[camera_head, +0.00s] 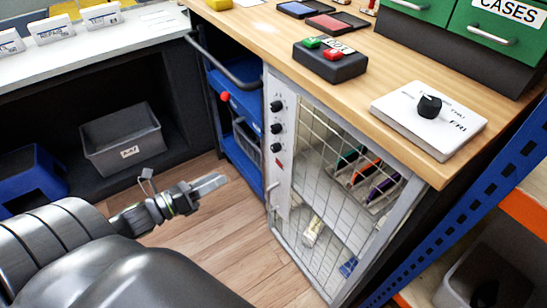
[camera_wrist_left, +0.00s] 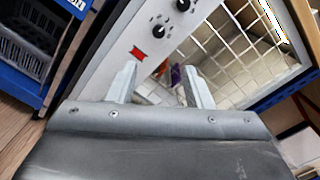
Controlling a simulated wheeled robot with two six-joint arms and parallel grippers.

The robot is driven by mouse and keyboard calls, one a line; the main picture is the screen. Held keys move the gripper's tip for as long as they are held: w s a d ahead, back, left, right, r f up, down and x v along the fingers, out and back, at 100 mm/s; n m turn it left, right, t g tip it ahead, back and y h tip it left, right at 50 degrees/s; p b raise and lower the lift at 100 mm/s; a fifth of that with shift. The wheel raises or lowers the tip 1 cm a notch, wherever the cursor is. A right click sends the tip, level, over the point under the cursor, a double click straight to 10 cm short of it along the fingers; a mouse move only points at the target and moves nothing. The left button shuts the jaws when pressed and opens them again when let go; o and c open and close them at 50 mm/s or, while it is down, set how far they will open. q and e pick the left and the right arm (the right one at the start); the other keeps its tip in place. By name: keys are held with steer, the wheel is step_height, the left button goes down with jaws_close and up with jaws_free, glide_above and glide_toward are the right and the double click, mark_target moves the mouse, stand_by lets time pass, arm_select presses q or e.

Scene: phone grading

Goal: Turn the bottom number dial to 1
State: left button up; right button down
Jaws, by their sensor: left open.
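A white panel (camera_head: 283,182) on the front of the mesh cabinet carries a column of 3 black dials. The bottom number dial (camera_head: 276,147) sits just above a small red mark. The dial's numbers are too small to read. My left gripper (camera_head: 215,183) is left of the panel and lower than the dial, apart from it. In the left wrist view my left gripper (camera_wrist_left: 158,78) is open, with nothing between its fingers. My right gripper is not in view.
The mesh door (camera_head: 325,160) has colored items behind it. A wooden counter (camera_head: 235,30) above holds a black button box (camera_head: 330,62) and a white dial plate (camera_head: 415,115). A blue cart (camera_head: 243,150) stands left of the cabinet. The wooden floor (camera_head: 215,240) in front is clear.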

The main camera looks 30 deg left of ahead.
arm_select(q)
steer(key=b, duration=0.4)
glide_toward(272, 149)
steer(key=s, duration=0.3)
steer(key=p+x, duration=0.1)
steer(key=x, duration=0.2)
steer(key=p+x, duration=0.2)
steer(key=x, duration=0.1)
steer(key=a+p+x, duration=0.1)
steer(key=p+x, duration=0.1)
steer(key=x, duration=0.2)
steer(key=shift+w+r, duration=0.2)
steer(key=shift+w, duration=0.05)
steer(key=shift+w+d+f, duration=0.1)
steer(key=shift+w+d, duration=0.15)
steer(key=shift+w, duration=0.2)
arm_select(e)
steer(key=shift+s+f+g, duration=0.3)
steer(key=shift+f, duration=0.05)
arm_select(q)
steer(key=c, duration=1)
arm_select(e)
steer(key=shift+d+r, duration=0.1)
arm_select(q)
steer(key=shift+p, duration=0.3)
